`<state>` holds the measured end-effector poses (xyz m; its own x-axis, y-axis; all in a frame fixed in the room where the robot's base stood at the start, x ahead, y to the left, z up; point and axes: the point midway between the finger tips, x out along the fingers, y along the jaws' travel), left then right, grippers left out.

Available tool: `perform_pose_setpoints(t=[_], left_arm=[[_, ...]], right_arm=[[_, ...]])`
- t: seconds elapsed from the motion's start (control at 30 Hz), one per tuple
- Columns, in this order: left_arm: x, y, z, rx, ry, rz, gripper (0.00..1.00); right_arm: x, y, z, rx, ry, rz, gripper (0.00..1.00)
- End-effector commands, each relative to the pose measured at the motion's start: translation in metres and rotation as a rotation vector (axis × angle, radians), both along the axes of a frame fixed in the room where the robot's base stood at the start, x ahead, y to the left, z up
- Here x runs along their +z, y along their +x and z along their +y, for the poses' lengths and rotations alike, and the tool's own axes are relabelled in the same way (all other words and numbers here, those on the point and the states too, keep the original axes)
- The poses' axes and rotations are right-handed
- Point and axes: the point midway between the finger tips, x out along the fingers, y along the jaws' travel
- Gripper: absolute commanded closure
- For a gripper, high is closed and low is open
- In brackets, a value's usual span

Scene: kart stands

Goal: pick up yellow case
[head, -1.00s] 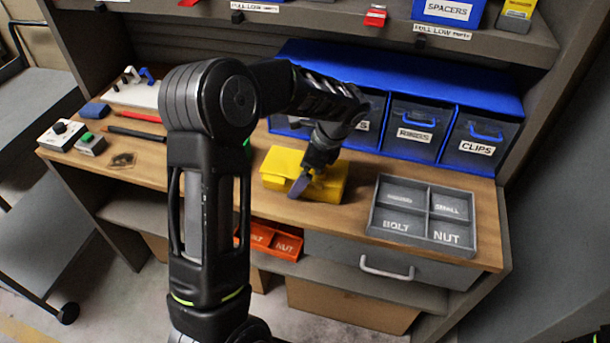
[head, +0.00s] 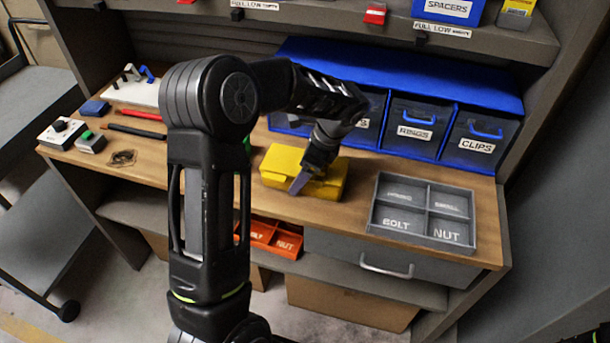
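The yellow case (head: 333,187) sits on the wooden worktop (head: 345,222), right of the middle of the bench. My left arm crosses the front of the view, and its gripper (head: 302,182) points down at the top of the case. The fingers overlap the case's top and front in the picture. One flat grey finger shows clearly; the other is hidden, so the opening between them cannot be seen. Whether the fingers touch the case cannot be told. My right gripper is out of view.
A grey divided tray (head: 374,217) lies right of the case. Blue bins (head: 443,150) stand behind it. Tools and small boxes, including a black-and-white box (head: 60,133), lie at the left. An orange tray (head: 285,243) is on the shelf below.

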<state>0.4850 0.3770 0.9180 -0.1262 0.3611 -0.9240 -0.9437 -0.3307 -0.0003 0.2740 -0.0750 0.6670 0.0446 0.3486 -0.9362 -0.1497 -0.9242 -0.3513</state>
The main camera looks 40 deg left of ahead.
Motion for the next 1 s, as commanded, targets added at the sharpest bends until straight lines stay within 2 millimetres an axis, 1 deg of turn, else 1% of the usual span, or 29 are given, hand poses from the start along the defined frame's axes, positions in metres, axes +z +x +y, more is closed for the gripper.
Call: perform_pose_setpoints(t=[0.03, 0.07, 0.5, 0.8, 0.87, 1.0], left_arm=[[0.000, 0.000, 0.000, 0.000, 0.000, 0.000, 0.33], [0.000, 0.000, 0.000, 0.000, 0.000, 0.000, 0.35], [0.000, 0.000, 0.000, 0.000, 0.000, 0.001, 0.71], [0.003, 0.000, 0.000, 0.001, 0.000, -0.001, 0.71], [0.007, 0.001, 0.000, 0.000, 0.002, -0.002, 0.71], [0.026, 0.001, 0.000, 0.000, 0.002, -0.005, 0.71]], right_arm=[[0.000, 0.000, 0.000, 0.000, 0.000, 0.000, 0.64], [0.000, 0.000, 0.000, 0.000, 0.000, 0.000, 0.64], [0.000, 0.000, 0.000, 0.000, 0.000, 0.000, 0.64], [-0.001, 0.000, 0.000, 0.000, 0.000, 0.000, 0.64], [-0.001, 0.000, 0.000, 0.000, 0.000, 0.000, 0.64], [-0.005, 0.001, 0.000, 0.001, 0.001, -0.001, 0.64]])
